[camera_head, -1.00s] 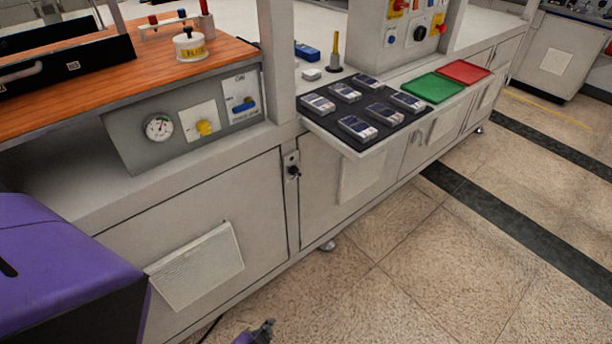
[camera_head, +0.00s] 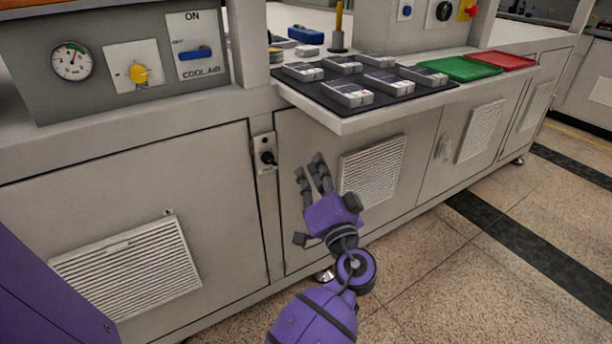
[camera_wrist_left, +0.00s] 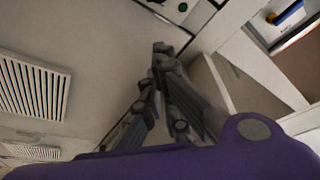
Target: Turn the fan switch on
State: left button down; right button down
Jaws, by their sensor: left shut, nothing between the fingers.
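A small black toggle switch (camera_head: 268,158) sits on a light metal plate on the narrow post between two cabinet doors. Its lever sticks out and seems to point down to the right; I cannot read the plate's label. My left gripper (camera_head: 311,165) is shut and empty. In the head view its fingertips show just to the right of the switch, pointing up, apart from it in the picture. My right gripper is not in view.
A grey panel above left holds a gauge (camera_head: 72,61), a yellow knob (camera_head: 139,73) and a blue coolant lever (camera_head: 195,54). A shelf with a dark mat (camera_head: 318,91) and several devices juts out above my gripper. Vent grilles (camera_head: 372,170) are on the doors. The floor in front is clear.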

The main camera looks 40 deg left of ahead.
aim_at(269, 160)
pick_arm(q)
jog(key=x, duration=0.9)
jog(key=shift+s+a+f, duration=0.15)
jog(key=shift+s+f, duration=0.55)
jog(key=shift+f, duration=0.05)
jog(key=shift+s+a+f, duration=0.15)
jog(key=shift+s+f, duration=0.5)
jog(key=shift+f, duration=0.1)
jog(key=shift+w+f+m+t+h+p, duration=0.1)
jog(key=shift+f+m+t+h+p, duration=0.2)
jog(key=shift+m+h+p, duration=0.7)
